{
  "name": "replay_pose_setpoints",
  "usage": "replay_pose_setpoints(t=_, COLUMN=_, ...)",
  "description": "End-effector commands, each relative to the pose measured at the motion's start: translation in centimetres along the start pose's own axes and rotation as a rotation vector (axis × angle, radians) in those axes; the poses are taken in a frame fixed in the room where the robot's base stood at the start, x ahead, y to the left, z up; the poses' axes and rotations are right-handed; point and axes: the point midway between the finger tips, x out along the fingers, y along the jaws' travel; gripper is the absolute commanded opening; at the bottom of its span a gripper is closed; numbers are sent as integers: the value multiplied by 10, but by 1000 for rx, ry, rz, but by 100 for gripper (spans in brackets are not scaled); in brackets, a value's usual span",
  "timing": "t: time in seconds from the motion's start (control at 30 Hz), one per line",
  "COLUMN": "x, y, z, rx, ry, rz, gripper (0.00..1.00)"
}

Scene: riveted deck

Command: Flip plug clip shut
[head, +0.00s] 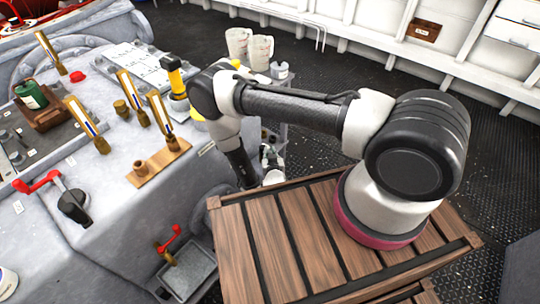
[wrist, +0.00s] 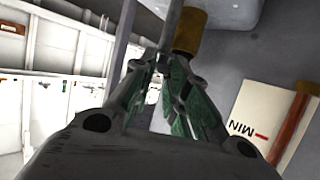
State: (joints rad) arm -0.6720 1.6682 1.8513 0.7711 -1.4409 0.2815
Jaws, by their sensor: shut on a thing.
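My gripper (wrist: 168,72) fills the middle of the wrist view, its two green-padded fingers close together. They are shut on a thin grey metal piece, which looks like the plug clip (wrist: 124,38); its bar runs up from the fingers. A brass cylinder (wrist: 189,30), perhaps the plug, stands just beyond the fingertips to the right. I cannot tell whether the clip touches it. In the head view my black gripper (head: 241,170) points down beside the grey machine's right side. The clip and plug cannot be made out there.
The grey machine (head: 115,190) carries brass-based gauges (head: 130,95) and a red-handled lever (head: 40,182). A red-handled valve sits above a grey tray (head: 188,272). A gauge plate marked MIN (wrist: 245,118) is right of my fingers. A wooden crate (head: 265,245) stands in front.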

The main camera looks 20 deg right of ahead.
Motion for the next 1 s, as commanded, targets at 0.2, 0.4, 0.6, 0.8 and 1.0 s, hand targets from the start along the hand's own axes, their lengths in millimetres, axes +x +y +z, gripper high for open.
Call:
replay_pose_setpoints(t=0.2, x=1, y=-1, z=0, rx=1, ry=-1, rz=-2, gripper=38)
replay_pose_setpoints(t=0.4, x=1, y=0, z=0, rx=1, ry=0, rz=-1, gripper=38)
replay_pose_setpoints(t=0.6, x=-13, y=-1, z=0, rx=-3, ry=-2, rz=-4, gripper=38)
replay_pose_setpoints(t=0.8, x=-49, y=-1, z=0, rx=-4, ry=-2, rz=-5, gripper=38)
replay_pose_setpoints(t=1.0, x=-71, y=-1, z=0, rx=-1, ry=-1, rz=-4, gripper=38)
